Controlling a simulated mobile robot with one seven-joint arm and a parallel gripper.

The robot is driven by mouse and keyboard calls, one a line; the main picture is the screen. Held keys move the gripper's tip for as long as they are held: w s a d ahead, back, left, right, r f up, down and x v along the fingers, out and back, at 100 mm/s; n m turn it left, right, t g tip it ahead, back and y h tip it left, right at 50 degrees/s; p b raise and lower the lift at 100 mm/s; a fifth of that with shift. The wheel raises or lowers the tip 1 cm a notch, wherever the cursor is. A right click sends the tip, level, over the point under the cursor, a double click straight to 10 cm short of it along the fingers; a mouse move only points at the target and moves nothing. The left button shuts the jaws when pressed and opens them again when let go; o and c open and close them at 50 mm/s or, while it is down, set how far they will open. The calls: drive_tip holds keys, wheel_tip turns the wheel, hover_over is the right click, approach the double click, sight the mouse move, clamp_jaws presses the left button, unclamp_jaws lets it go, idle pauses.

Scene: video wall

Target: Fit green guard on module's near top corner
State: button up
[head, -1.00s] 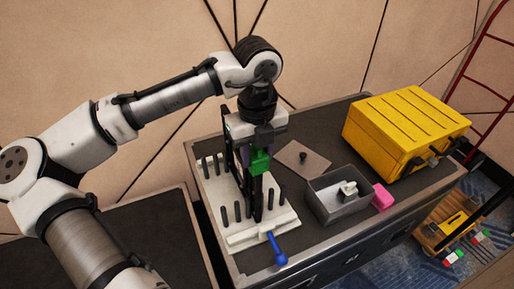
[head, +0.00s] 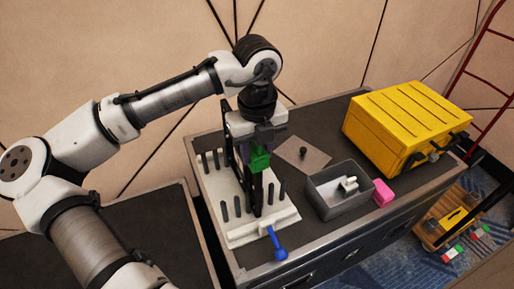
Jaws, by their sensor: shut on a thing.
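The green guard (head: 260,158) is a small bright green block held between the fingers of my gripper (head: 262,150). My gripper points down and is shut on the guard. The guard sits at the upper part of the dark upright module (head: 256,196), which stands in a white pegged rack (head: 285,218). In this view the guard overlaps the module's near top corner. I cannot tell whether it is seated on the corner or just above it, as the gripper hides part of the module's top.
Several dark pegs stand in the rack around the module. A blue-handled tool (head: 278,245) lies at the rack's front edge. To the right are a grey bin (head: 340,205) with white pieces, a pink block (head: 382,192), a flat plate with a knob (head: 303,160) and a yellow case (head: 405,125).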

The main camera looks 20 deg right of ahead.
drive_tip(key=shift+f, duration=0.4)
idle(0.3)
drive_tip(key=o, duration=1.5)
wheel_tip(320, 180, up, 8)
drive_tip(key=p, duration=0.7)
drive_tip(key=shift+r+p, duration=0.1)
drive_tip(key=shift+p, duration=0.2)
